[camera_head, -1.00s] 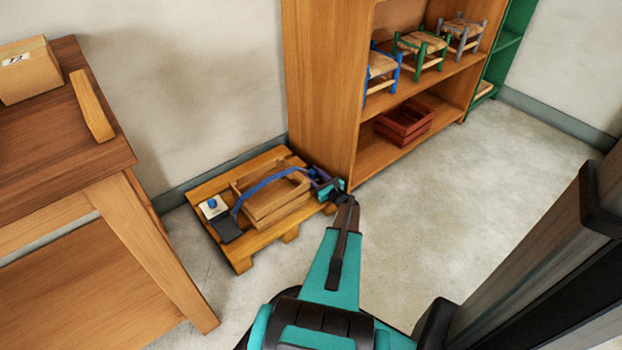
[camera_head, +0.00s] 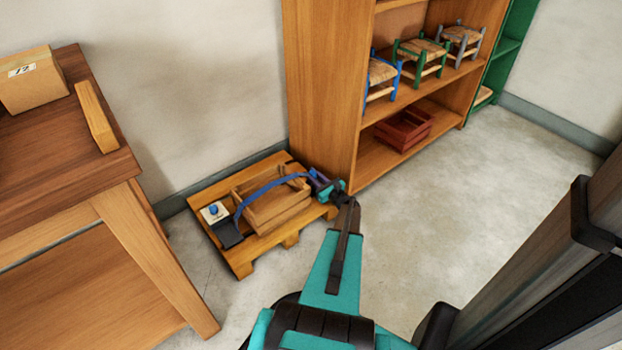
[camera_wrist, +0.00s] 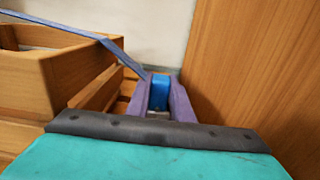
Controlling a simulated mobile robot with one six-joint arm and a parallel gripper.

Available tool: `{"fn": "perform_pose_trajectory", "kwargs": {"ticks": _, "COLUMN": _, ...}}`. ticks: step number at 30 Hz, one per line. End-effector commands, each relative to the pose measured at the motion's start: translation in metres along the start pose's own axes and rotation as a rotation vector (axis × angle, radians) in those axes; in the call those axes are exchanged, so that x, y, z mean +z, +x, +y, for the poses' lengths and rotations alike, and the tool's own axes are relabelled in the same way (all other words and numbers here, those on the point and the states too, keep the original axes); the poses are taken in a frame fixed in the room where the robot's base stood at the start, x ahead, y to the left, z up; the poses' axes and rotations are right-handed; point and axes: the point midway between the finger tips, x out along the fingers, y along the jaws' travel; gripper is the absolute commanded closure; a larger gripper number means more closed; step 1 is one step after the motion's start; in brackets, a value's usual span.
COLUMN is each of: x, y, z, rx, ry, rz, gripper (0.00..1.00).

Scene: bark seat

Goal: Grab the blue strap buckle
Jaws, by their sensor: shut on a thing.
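The blue strap buckle (camera_wrist: 159,93) sits between the two purple fingers of my gripper (camera_wrist: 161,98) in the wrist view, and the gripper is shut on it. In the head view my gripper (camera_head: 322,184) is at the right end of the pallet, beside the shelf's side panel; the buckle is too small to make out there. The blue strap (camera_head: 268,184) runs from my gripper in an arch over the wooden crate (camera_head: 268,212) to a dark piece (camera_head: 229,234) at the pallet's left. The strap also shows at upper left in the wrist view (camera_wrist: 70,30).
The crate stands on a wooden pallet (camera_head: 240,262). A small white box with a blue top (camera_head: 214,211) lies on its left part. The wooden shelf (camera_head: 325,90) rises close to my gripper, with small stools and a red crate (camera_head: 404,130). A workbench (camera_head: 60,180) stands left.

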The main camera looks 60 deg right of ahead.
Motion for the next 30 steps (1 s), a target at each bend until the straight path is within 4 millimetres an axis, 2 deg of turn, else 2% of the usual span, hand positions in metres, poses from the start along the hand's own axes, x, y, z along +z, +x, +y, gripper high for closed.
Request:
{"fn": "perform_pose_trajectory", "kwargs": {"ticks": 1, "x": 0.008, "y": -0.007, "z": 0.001, "rx": -0.002, "ry": 0.001, "rz": 0.0, "gripper": 1.0}}
{"fn": "perform_pose_trajectory", "kwargs": {"ticks": 12, "x": 0.015, "y": -0.089, "z": 0.006, "rx": -0.004, "ry": 0.002, "rz": -0.001, "gripper": 1.0}}
{"fn": "perform_pose_trajectory", "kwargs": {"ticks": 18, "x": 0.018, "y": -0.128, "z": 0.009, "rx": -0.003, "ry": 0.001, "rz": -0.001, "gripper": 1.0}}
{"fn": "perform_pose_trajectory", "kwargs": {"ticks": 24, "x": 0.019, "y": -0.151, "z": 0.01, "rx": -0.002, "ry": 0.001, "rz": -0.002, "gripper": 1.0}}
{"fn": "perform_pose_trajectory", "kwargs": {"ticks": 30, "x": 0.018, "y": -0.159, "z": 0.011, "rx": 0.0, "ry": 0.0, "rz": -0.001, "gripper": 1.0}}
